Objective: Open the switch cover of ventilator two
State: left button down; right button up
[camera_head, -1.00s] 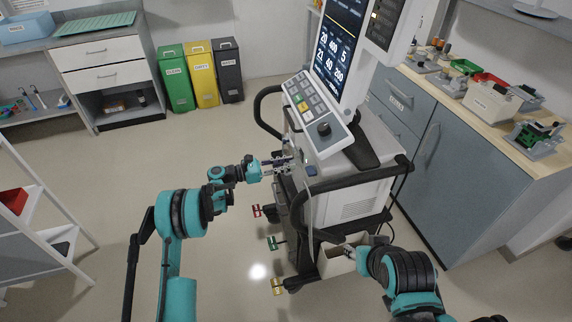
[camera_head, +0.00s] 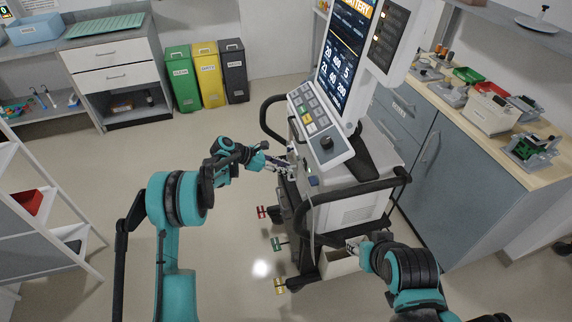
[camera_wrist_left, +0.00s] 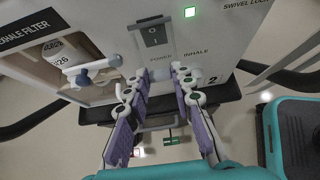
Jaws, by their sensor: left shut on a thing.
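Ventilator two (camera_head: 352,212) stands in the middle of the head view. Its front panel fills the top of the left wrist view, with a power switch (camera_wrist_left: 153,33) on a dark plate and a "2" label. My left gripper (camera_head: 283,165) is at the panel's left side. In the left wrist view its purple-padded fingers (camera_wrist_left: 158,78) stand apart just below the switch, at the "POWER" and "INHALE" lettering.
A black handle bar (camera_head: 350,190) and coloured pedals (camera_head: 279,243) stick out from the ventilator. A workbench (camera_head: 490,150) with several tools is on the right. Bins (camera_head: 205,73) stand behind. The floor at left centre is clear.

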pick_arm(q)
jog(key=shift+w+d+r+g+y+p, duration=0.1)
jog(key=shift+d+r+g+y+p, duration=0.3)
jog(key=shift+r+y+p, duration=1.3)
jog(key=shift+w+d+r+g+y+p, duration=0.1)
jog(key=shift+r+g+y+p, duration=0.9)
jog(key=shift+y, duration=1.3)
jog(key=shift+d+r+g+y+p, duration=0.3)
jog(key=shift+r+y+p, duration=0.55)
jog(key=shift+y+p, duration=1)
jog(key=shift+y, duration=0.25)
jog(key=c, duration=1.3)
grip_release()
jog(key=shift+r, duration=0.1)
jog(key=r, duration=0.4)
jog(key=d+r, duration=0.1)
jog(key=r, duration=0.2)
jog(key=shift+w+r, duration=0.1)
jog(key=shift+w, duration=0.05)
